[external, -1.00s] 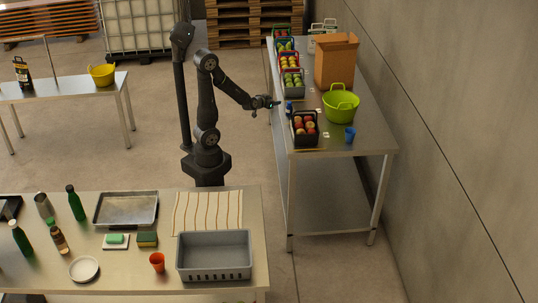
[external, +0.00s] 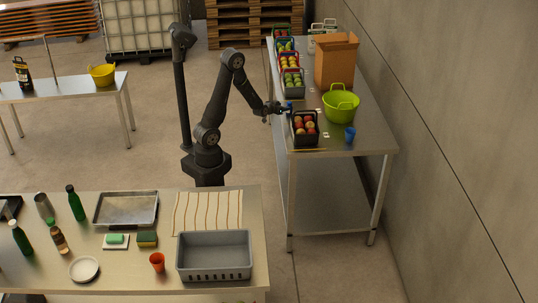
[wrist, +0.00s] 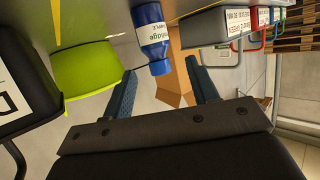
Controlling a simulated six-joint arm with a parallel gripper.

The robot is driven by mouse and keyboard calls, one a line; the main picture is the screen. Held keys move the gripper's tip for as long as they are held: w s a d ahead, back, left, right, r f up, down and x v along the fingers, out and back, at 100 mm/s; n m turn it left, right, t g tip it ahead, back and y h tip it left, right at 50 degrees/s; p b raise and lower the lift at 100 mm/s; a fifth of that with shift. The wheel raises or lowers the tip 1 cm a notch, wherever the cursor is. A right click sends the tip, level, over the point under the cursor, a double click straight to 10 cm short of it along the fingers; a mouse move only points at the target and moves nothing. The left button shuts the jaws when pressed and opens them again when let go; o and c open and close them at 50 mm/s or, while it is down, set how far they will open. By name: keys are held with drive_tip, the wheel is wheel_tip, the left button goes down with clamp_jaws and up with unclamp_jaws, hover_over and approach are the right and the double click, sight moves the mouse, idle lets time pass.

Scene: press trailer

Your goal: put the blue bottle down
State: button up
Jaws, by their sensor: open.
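The blue bottle (wrist: 151,35) has a white label and a blue cap. In the wrist view, where the scene appears upside down, it stands on the steel table with its cap near the gap between my fingertips. In the external view the bottle (external: 289,105) is a small blue shape at the table's left edge, behind the front crate. My gripper (external: 281,108) is beside it on the left. In the wrist view my gripper (wrist: 159,70) is open, with both fingers apart and no visible contact with the bottle.
A black crate of red fruit (external: 305,139) stands close in front of the bottle, and a crate of green fruit (external: 292,93) behind it. A lime-green basket (external: 341,110), a cardboard box (external: 335,65) and a blue cup (external: 350,134) stand to the right on the table.

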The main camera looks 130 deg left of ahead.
drive_tip(key=x, duration=0.3)
drive_tip(key=shift+a+f, duration=0.1)
drive_tip(key=shift+a, duration=0.15)
drive_tip(key=x, duration=0.5)
drive_tip(key=shift+w+a+r, duration=0.15)
drive_tip(key=shift+w+r, duration=0.1)
drive_tip(key=c, duration=1.1)
clamp_jaws()
